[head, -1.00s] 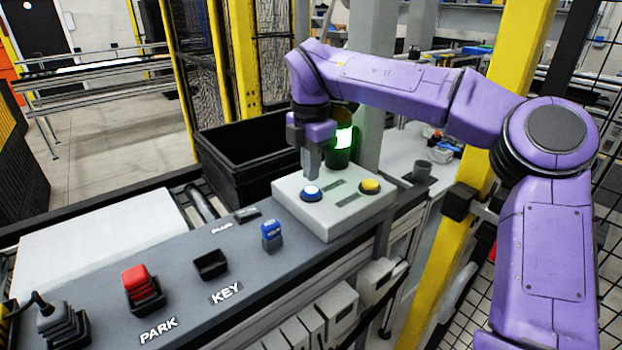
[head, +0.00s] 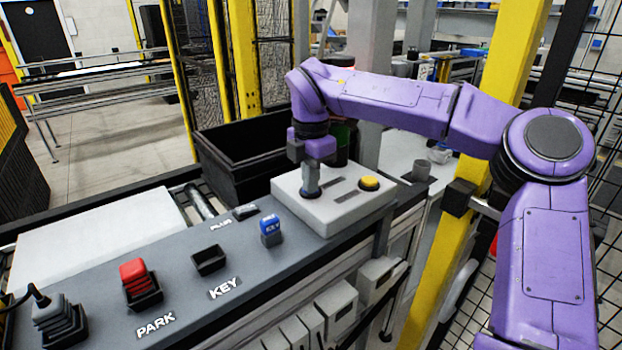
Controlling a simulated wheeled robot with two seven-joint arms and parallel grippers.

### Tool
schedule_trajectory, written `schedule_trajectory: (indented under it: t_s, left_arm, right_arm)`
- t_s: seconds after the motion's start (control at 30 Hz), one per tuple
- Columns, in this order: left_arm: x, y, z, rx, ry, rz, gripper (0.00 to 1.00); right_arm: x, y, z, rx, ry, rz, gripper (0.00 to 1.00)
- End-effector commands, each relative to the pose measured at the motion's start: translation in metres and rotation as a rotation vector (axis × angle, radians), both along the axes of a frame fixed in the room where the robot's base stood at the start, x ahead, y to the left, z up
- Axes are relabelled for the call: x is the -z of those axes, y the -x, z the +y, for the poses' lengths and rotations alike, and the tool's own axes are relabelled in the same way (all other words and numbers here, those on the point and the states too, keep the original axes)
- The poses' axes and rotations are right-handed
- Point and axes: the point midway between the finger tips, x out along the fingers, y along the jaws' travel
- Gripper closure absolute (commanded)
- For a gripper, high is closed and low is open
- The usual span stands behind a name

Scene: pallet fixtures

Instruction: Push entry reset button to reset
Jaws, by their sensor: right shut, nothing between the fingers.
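A light grey button box (head: 334,216) sits at the far end of the grey console. Its yellow button (head: 370,183) shows on the right side. My right gripper (head: 312,192) is shut and empty, pointing down over the left side of the box, where it covers the other button. I cannot tell whether the fingertips press that button or only touch it. My left gripper is not in view.
The console (head: 185,275) carries a red plug (head: 136,275) in a socket, a blue key block (head: 270,229), an empty black socket (head: 209,260) and a grey plug (head: 52,316). A black bin (head: 228,178) stands behind. A yellow post (head: 462,200) rises at the right.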

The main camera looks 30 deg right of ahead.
Motion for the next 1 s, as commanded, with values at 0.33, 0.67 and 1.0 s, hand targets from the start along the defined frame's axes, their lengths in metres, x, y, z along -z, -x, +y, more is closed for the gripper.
schedule_trajectory:
  t_s: [0.33,0.67,1.0]
  left_arm:
    - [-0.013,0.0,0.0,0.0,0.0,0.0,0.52]
    - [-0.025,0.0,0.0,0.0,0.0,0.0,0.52]
    - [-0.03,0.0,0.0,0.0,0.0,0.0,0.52]
  right_arm:
    - [-0.011,0.004,0.002,-0.003,0.003,0.024,1.0]
    - [-0.09,0.006,0.007,-0.003,0.005,-0.002,1.0]
    - [-0.141,0.007,0.008,-0.005,0.002,-0.001,1.0]
